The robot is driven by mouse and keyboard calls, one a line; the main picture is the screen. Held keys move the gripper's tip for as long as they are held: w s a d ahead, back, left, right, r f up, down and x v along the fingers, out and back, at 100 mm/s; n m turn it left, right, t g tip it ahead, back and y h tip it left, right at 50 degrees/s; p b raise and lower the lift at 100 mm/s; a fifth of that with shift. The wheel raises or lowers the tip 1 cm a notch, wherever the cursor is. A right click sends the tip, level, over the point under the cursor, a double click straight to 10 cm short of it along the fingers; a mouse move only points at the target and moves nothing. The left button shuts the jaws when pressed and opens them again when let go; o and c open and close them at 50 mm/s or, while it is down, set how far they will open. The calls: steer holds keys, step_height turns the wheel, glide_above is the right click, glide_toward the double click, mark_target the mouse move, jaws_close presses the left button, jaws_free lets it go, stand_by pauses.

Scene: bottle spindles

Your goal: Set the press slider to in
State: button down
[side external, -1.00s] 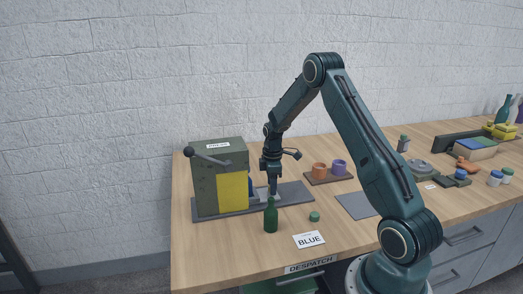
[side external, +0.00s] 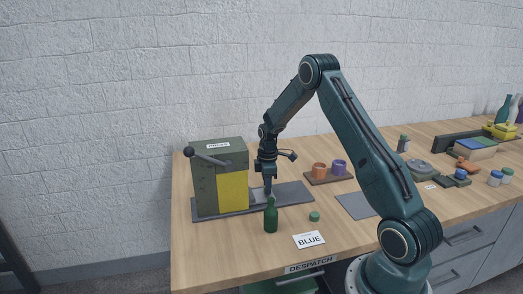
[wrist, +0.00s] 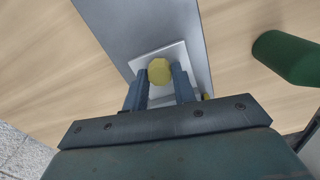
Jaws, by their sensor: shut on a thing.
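The press (side external: 205,185) is a dark green box with a yellow panel and a lever with a black ball, at the left of the table. Its grey base plate (side external: 292,193) runs out to the right. In the wrist view, the slider is a pale square plate (wrist: 140,62) with a yellow knob (wrist: 159,71), lying on the grey base plate. My gripper (side external: 268,191) points down just right of the press. In the wrist view, my gripper's two blue fingers (wrist: 160,82) are shut on the knob.
A green bottle (side external: 271,216) stands close in front of the base plate, near my gripper. A green cap (side external: 314,217) and a BLUE card (side external: 309,239) lie to its right. Orange and purple cups (side external: 319,170) stand on a brown tray behind.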

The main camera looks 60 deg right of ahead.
mark_target(258, 195)
steer(key=shift+w+a, duration=1.15)
steer(key=c, duration=1.1)
jaws_free()
steer(key=shift+s+d, duration=0.15)
